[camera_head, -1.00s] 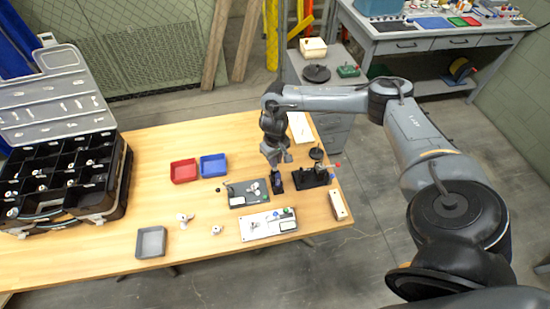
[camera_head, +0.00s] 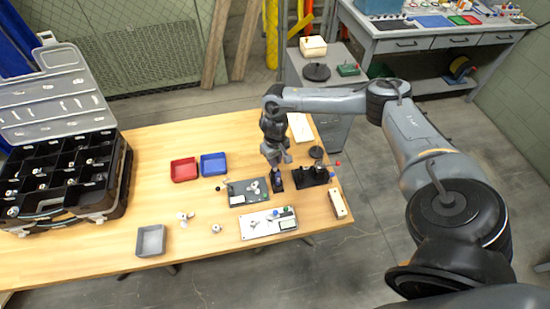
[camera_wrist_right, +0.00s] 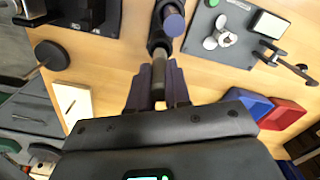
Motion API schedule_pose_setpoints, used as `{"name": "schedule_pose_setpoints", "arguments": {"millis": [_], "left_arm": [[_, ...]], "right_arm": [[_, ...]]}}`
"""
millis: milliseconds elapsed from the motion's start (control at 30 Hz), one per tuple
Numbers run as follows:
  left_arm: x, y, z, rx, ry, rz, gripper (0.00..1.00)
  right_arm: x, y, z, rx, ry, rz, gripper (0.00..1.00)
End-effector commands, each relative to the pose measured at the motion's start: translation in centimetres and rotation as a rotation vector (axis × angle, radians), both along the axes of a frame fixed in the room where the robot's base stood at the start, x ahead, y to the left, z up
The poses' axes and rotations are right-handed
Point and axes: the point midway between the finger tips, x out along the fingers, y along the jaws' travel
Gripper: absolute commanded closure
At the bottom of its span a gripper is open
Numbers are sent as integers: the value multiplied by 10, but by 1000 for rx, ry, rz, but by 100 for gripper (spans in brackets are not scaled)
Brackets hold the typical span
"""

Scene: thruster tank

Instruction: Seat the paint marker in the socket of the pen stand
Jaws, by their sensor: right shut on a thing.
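My right gripper (camera_head: 275,160) is over the right part of the wooden table, pointing down. In the right wrist view its fingers (camera_wrist_right: 158,88) are shut on a slim grey cylinder (camera_wrist_right: 158,76), which I take to be the paint marker. Just beyond the fingertips is a small black upright piece with a round purple-blue end (camera_wrist_right: 174,24). In the head view a small dark block with some blue (camera_head: 276,181) stands right below the gripper; it seems to be the pen stand. Whether the marker is inside the socket is hidden. My left gripper is not in view.
A grey plate with fittings (camera_head: 248,192) lies left of the gripper, and a black fixture (camera_head: 312,176) stands close on its right. Red (camera_head: 183,170) and blue (camera_head: 213,164) trays, a white panel (camera_head: 268,222) and a wooden block (camera_head: 338,204) are nearby.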

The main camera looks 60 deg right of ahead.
Motion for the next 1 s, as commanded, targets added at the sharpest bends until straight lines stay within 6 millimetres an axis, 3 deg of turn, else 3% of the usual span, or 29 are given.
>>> {"name": "schedule_pose_setpoints", "arguments": {"millis": [1000], "left_arm": [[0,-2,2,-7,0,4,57]], "right_arm": [[0,1,-13,1,0,-1,100]]}}
